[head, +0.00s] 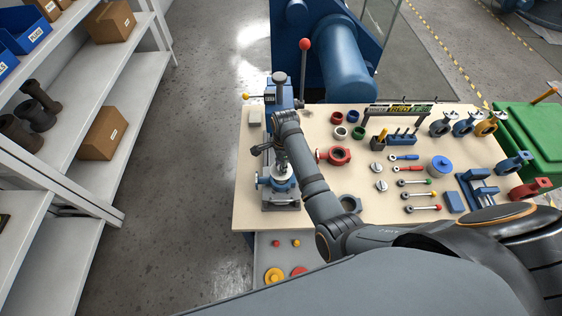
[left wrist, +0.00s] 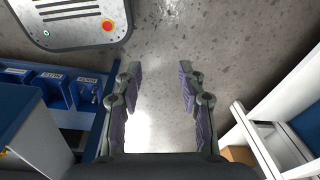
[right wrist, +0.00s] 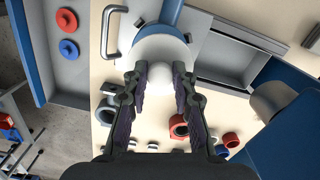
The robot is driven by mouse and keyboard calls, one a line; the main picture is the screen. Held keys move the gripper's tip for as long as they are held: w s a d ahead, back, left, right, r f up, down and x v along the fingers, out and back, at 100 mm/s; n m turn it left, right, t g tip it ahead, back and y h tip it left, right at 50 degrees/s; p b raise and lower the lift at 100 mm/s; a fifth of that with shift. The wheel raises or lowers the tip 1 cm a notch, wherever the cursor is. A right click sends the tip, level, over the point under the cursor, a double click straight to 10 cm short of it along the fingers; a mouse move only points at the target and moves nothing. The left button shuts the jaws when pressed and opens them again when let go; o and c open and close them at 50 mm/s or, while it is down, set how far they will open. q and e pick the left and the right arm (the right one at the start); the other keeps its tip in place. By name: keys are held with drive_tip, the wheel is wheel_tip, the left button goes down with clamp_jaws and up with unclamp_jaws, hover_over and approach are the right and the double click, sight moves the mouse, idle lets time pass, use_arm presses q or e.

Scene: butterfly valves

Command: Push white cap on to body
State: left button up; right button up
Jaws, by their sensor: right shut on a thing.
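The blue valve body (head: 278,183) stands in a grey fixture under the hand press (head: 284,95) at the table's left side. My right gripper (right wrist: 160,78) is over it, pointing down, shut on the small rounded white cap (right wrist: 159,73). Behind the cap in the right wrist view is a larger pale round part, with a blue part (right wrist: 174,12) beyond it. I cannot tell whether the cap touches the body. The arm and fingers hide most of the cap in the head view. My left gripper (left wrist: 158,105) is open and empty, above the floor.
The wooden table (head: 250,215) holds several coloured rings, handles (head: 415,182) and valve bodies (head: 463,127) to the right. A red valve body (head: 334,156) lies close to my right forearm. The press lever with a red knob (head: 305,44) rises behind. Shelves (head: 110,160) stand at left.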

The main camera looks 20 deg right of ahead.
drive_tip(key=shift+w+f+b, duration=0.1)
drive_tip(key=shift+f+b, duration=0.25)
drive_tip(key=shift+f, duration=1)
drive_tip(key=shift+f, duration=0.25)
drive_tip(key=shift+p, duration=0.4)
drive_tip(key=shift+s+f+b, duration=0.2)
drive_tip(key=shift+f+b, duration=0.25)
drive_tip(key=shift+f, duration=0.55)
idle(1.2)
drive_tip(key=shift+r+p, duration=0.15)
drive_tip(key=shift+p, duration=0.25)
